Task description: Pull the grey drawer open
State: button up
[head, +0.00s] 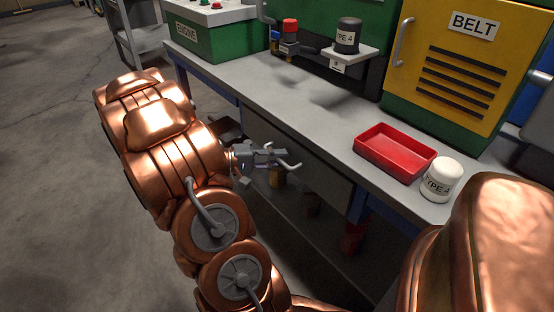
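The grey drawer (318,174) is under the workbench top, its flat dark-grey front facing my arm. It looks flush beneath the bench edge, with no open gap showing. My gripper (284,160) is a small grey claw at the end of my copper arm, in front of the left part of the drawer front. A curved grey piece shows at its tip, and I cannot tell whether it is a finger or the drawer's handle. Whether the gripper touches the drawer or holds anything is too small to tell.
A yellow BELT cabinet (462,65) stands behind. A lower shelf with cans is below the drawer. The concrete floor (50,180) at left is clear.

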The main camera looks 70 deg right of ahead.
grip_shut()
dwell(0.6)
